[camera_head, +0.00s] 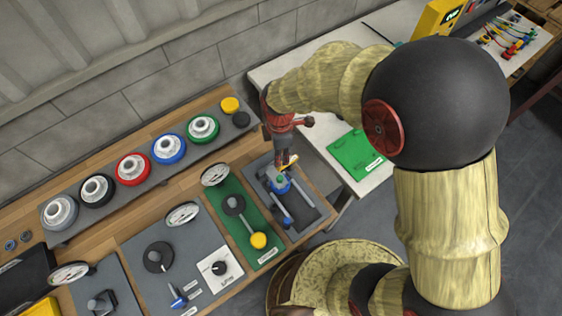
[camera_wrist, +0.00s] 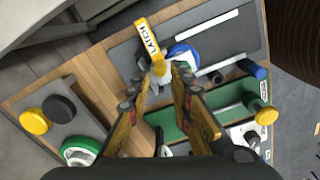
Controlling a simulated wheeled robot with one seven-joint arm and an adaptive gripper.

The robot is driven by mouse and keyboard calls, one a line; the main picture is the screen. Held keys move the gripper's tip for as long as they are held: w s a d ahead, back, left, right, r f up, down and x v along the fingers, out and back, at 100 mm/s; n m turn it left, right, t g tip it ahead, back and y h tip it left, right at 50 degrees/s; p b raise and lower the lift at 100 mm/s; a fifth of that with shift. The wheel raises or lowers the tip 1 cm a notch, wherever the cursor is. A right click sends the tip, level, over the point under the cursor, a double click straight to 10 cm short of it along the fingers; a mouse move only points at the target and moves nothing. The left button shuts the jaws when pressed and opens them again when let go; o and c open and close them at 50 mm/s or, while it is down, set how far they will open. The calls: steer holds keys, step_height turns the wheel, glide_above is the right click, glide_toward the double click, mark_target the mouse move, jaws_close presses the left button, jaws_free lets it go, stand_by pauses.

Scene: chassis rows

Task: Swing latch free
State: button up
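The latch (camera_wrist: 148,42) is a yellow bar lettered LATCH in the wrist view. Its near end lies in line with the gap between my fingertips; I cannot tell whether they touch it. In the head view the latch (camera_head: 290,162) shows as a small yellow piece just below my gripper (camera_head: 282,158).
Beside the latch panel is a green panel (camera_head: 262,213) with a yellow-ended lever (camera_head: 258,240). A row of coloured round parts runs along the back, including a green one (camera_head: 203,128). A white table (camera_head: 372,185) with a green mat (camera_head: 357,153) stands at the right.

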step_height(320, 180, down, 5)
steer(key=shift+f+b, duration=0.15)
steer(key=shift+b, duration=0.25)
steer(key=c, duration=0.3)
jaws_close()
